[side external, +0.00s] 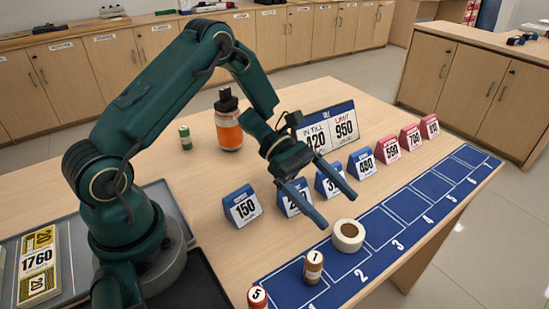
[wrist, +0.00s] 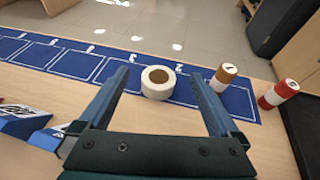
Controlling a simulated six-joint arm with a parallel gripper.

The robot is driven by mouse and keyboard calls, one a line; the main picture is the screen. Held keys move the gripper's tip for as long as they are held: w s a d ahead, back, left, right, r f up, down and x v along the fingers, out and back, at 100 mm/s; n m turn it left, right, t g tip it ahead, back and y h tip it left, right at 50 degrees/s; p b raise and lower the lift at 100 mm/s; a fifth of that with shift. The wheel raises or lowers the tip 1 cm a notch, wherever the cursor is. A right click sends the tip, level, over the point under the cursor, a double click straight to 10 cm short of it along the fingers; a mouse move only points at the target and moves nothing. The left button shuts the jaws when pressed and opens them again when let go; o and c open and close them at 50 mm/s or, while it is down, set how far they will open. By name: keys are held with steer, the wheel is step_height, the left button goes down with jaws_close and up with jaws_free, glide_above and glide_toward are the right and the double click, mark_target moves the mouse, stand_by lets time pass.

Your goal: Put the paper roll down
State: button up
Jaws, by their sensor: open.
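The paper roll (side external: 348,235) is a white ring with a brown core. It rests on the blue numbered mat (side external: 425,187), near the squares marked 2 and 3. My gripper (side external: 339,209) is open and empty, with its two fingers apart above and behind the roll. In the wrist view the roll (wrist: 158,83) shows just beyond and between the two fingertips (wrist: 160,81). The roll looks free of both fingers.
A brown roll marked 1 (side external: 313,267) and a red roll marked 5 (side external: 257,298) stand to the left. Blue and pink number tents, such as 150 (side external: 242,207), line the mat's back. An orange bottle (side external: 228,125) and a till sign (side external: 327,128) stand behind.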

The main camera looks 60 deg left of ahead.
steer(key=v, duration=0.6)
steer(key=shift+a+r, duration=0.1)
steer(key=shift+a, duration=0.1)
steer(key=w+a+r+n+t+y, duration=0.3)
steer(key=w+r+n+t+y, duration=0.3)
steer(key=n, duration=0.7)
steer(key=w+a+r+n+t+y, duration=0.45)
steer(key=r+n+y, duration=0.3)
steer(key=n, duration=0.45)
steer(key=s+n+g+y, duration=0.3)
steer(key=s+n, duration=0.9)
steer(key=n, duration=0.5)
steer(key=s+d+f+n+g+h, duration=0.3)
steer(key=s+d+n, duration=0.3)
steer(key=s+n, duration=0.3)
steer(key=s+f+g, duration=0.1)
steer(key=s, duration=0.2)
steer(key=shift+s+n, duration=0.35)
steer(key=shift+n, duration=0.05)
